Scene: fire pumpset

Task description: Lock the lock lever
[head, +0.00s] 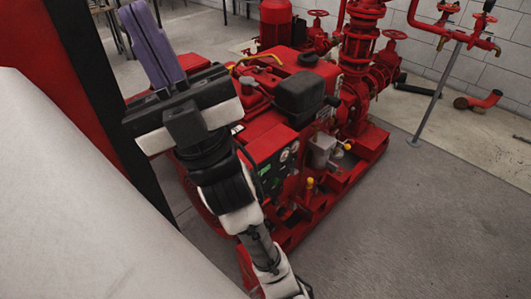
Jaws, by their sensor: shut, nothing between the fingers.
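My gripper (136,10) is at the upper left of the head view, with its purple fingers together and pointing up and away. It is shut and empty. The red pumpset (280,150) stands on the floor beyond and to the right of my arm. I cannot tell which part is the lock lever. Small yellow-tipped parts show on the pumpset, one on its right side (347,146) and one near the front (309,183). A yellow curved bar (262,57) shows near its top. My gripper appears apart from all of these, and my arm hides part of the pumpset's left side.
A red and black upright panel (85,75) stands close on the left of my gripper. A large pale surface (75,210) fills the lower left. Red pipes (448,30) on a grey stand are at the upper right. The floor (420,230) at lower right is clear.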

